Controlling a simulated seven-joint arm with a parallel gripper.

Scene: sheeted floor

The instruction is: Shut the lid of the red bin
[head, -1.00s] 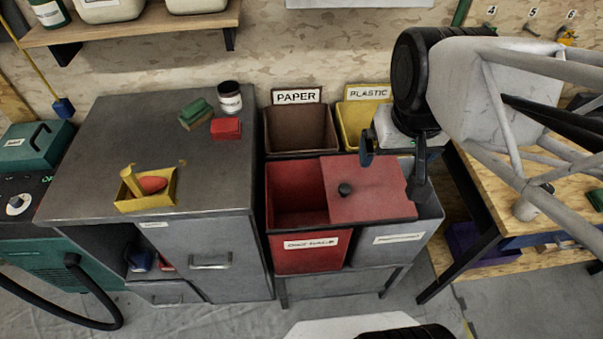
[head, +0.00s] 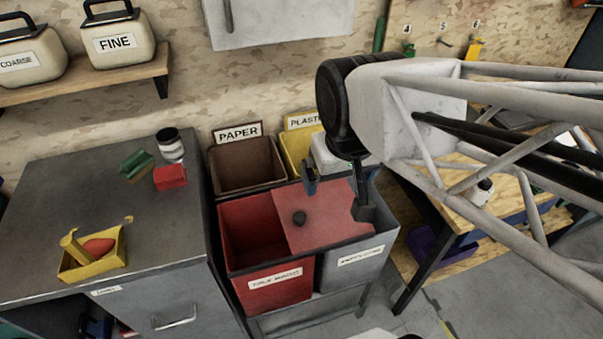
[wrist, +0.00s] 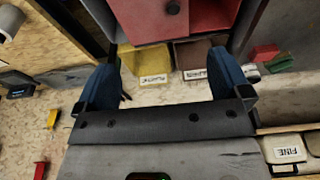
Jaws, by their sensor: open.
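The red bin (head: 283,290) stands at the front left of a rack, with a printed label on its front. Its flat red lid (head: 325,228) is slid to the right, so the left part of the bin is open and the lid lies partly over the grey bin (head: 356,268). A dark round knob (head: 299,217) sits on the lid. My gripper (head: 338,192) is open and empty, above the lid's right part near its back edge. In the wrist view my gripper (wrist: 165,85) shows two blue-black fingers apart, with the lid (wrist: 205,18) and knob (wrist: 173,7) at the top.
Behind are a brown PAPER bin (head: 245,172) and a yellow PLASTIC bin (head: 298,148). A grey cabinet (head: 60,190) at left carries a yellow tray (head: 95,268), red and green blocks and a jar. A wooden bench (head: 460,185) stands at right.

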